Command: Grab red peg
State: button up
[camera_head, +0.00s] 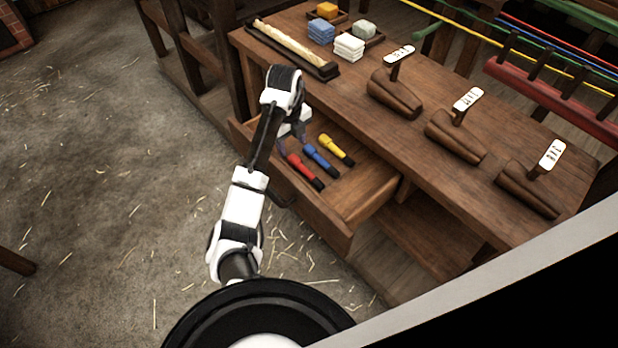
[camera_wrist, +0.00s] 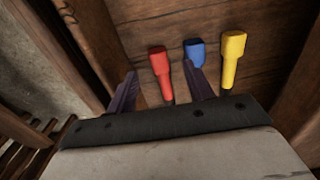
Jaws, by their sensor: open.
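The red peg (camera_head: 304,170) lies in the open wooden drawer (camera_head: 352,207), with a red head and a dark tip. It also shows in the wrist view (camera_wrist: 160,62), between my two fingers. My gripper (camera_wrist: 160,85) is open and above the drawer, its fingers on either side of the red peg, not closed on it. The height of the fingers over the peg is hard to tell. A blue peg (camera_head: 319,159) lies to the right of the red one, and a yellow peg (camera_head: 336,148) lies beyond it. In the wrist view the right finger overlaps the blue peg (camera_wrist: 195,52).
The workbench (camera_head: 425,165) stands over the drawer, with several wooden blocks with tags, a tray with a rope (camera_head: 290,46) and coloured stacks (camera_head: 349,46) on it. The drawer walls surround the pegs. The straw-strewn floor (camera_head: 100,170) at the left is clear.

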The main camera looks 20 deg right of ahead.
notch_tip(320, 180, down, 2)
jog(key=shift+b, duration=0.45)
jog(key=shift+w+a+f+p, duration=0.1)
jog(key=shift+a+f+p, duration=0.05)
jog(key=shift+f+p, duration=0.25)
jog(key=shift+w+f, duration=0.1)
jog(key=shift+f, duration=1.25)
grip_shut()
jog(key=shift+r, duration=0.1)
